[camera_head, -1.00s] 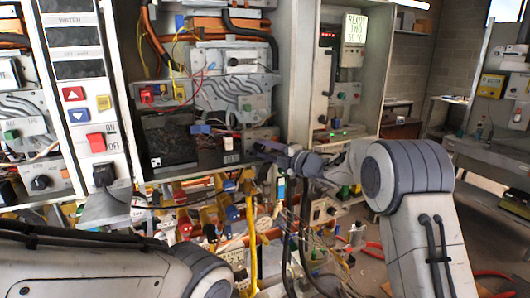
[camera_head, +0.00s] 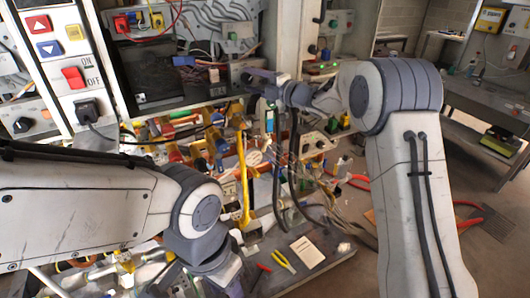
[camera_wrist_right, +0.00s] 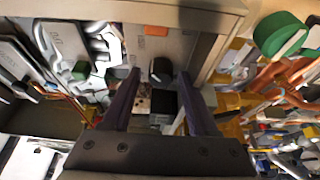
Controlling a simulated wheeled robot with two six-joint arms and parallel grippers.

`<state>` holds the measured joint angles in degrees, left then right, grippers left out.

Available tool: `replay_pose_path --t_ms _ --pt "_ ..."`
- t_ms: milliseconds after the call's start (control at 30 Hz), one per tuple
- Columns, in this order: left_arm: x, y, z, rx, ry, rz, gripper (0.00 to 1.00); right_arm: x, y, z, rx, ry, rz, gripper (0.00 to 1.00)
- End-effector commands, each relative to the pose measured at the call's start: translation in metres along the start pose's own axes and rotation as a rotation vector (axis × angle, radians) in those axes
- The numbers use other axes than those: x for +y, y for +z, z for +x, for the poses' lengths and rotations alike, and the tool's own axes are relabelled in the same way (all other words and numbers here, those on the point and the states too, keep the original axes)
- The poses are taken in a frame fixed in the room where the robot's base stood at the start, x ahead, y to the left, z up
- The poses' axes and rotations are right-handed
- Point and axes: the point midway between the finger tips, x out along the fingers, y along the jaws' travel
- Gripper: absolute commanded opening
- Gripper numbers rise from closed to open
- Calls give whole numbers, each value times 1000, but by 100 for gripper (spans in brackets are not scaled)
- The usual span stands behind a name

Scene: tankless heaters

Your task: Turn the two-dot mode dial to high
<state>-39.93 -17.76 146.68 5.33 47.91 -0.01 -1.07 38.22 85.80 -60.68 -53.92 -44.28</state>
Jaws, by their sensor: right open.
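In the right wrist view, a black knob (camera_wrist_right: 159,70) on a pale panel shows between the fingertips of my right gripper (camera_wrist_right: 161,74). It looks like a mode dial, but I cannot make out two dots or its setting. The fingers stand apart on either side of it, and I see no clear contact. In the head view my right gripper (camera_head: 260,80) is at the cabinet's lower front edge and covers the area there. My left arm comes in from the left and bends down; its gripper (camera_head: 236,286) is mostly cut off at the bottom edge.
A black switch (camera_head: 86,110) and a red rocker switch (camera_head: 73,76) marked ON and OFF are at left. A green knob (camera_wrist_right: 281,35) is at the right of the wrist view. Cables, tools and parts clutter the area below the cabinet.

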Motion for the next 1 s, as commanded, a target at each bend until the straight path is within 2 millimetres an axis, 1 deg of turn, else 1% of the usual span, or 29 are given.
replay_pose_path --t_ms 33,167,400,633,667,700,1000 --pt "0 0 -7 0 0 0 50 0 0 0 -2 -19 -19 70" --pt "2 -1 -26 0 0 0 50 5 1 0 -2 -63 -125 70" --pt "5 -4 -64 0 0 0 50 9 0 0 -1 -191 -430 70" --pt "6 -5 -87 0 0 0 50 9 -3 1 2 -310 -726 70" --pt "5 -4 -74 1 0 0 50 4 -2 -8 -3 -308 -724 70" --pt "5 -4 -66 1 0 0 50 5 -2 -17 -5 -305 -721 70" --pt "3 -2 -42 0 0 0 50 24 -9 -74 -4 -300 -720 70"
